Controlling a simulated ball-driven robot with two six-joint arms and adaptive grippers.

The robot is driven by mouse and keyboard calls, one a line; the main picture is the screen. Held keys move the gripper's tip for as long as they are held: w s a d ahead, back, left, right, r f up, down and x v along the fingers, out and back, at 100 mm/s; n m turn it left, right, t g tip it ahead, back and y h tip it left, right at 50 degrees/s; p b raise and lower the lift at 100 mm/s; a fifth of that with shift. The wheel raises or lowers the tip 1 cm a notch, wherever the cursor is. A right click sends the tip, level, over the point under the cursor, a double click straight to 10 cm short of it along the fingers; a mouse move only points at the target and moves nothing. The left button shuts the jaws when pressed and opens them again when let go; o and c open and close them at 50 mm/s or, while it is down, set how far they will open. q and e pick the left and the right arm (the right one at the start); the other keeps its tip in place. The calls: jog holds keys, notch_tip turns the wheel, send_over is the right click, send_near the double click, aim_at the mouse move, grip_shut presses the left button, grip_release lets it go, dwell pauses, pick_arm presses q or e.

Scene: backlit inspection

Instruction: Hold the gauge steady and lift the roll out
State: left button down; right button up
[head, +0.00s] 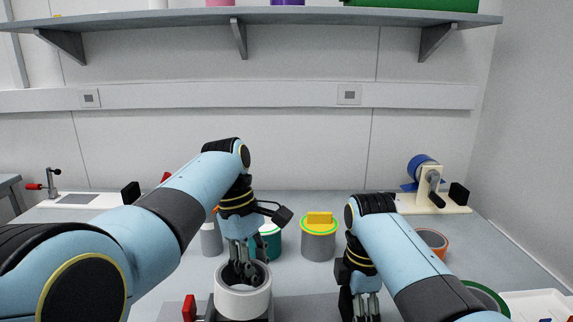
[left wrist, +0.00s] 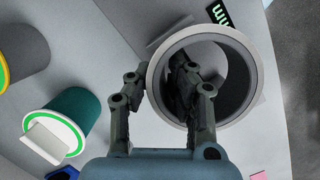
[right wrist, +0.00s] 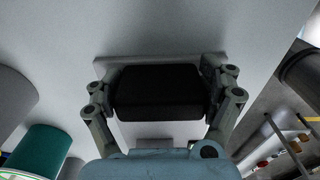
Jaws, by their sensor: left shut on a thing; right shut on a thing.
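The roll, a thick pale ring (head: 242,301), stands upright at front centre in the head view. From above, the left wrist view shows its round rim (left wrist: 158,92) and dark hollow. My left gripper (head: 239,268) is shut on its wall, apparently with one finger inside the hollow and one outside. Under the roll is what looks like the gauge, with a red knob (head: 189,309) at left and a black display with green marks (left wrist: 221,13). My right gripper (right wrist: 160,88) is shut on a black block (right wrist: 160,95) against a grey plate, probably the gauge's handle.
Behind stand a green can (head: 271,244), a grey can with yellow-green rim (head: 318,246) and a pale cylinder (head: 211,239). An orange-rimmed can (head: 433,240) and a blue-reel dispenser (head: 432,201) are at right. A white tray (head: 535,302) lies front right.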

jog(key=shift+s+d+f, duration=0.15)
jog(key=shift+d+f, duration=0.05)
jog(key=shift+d, duration=0.05)
jog(key=o, duration=1.2)
jog(key=shift+w, duration=0.2)
jog(key=shift+r, duration=0.15)
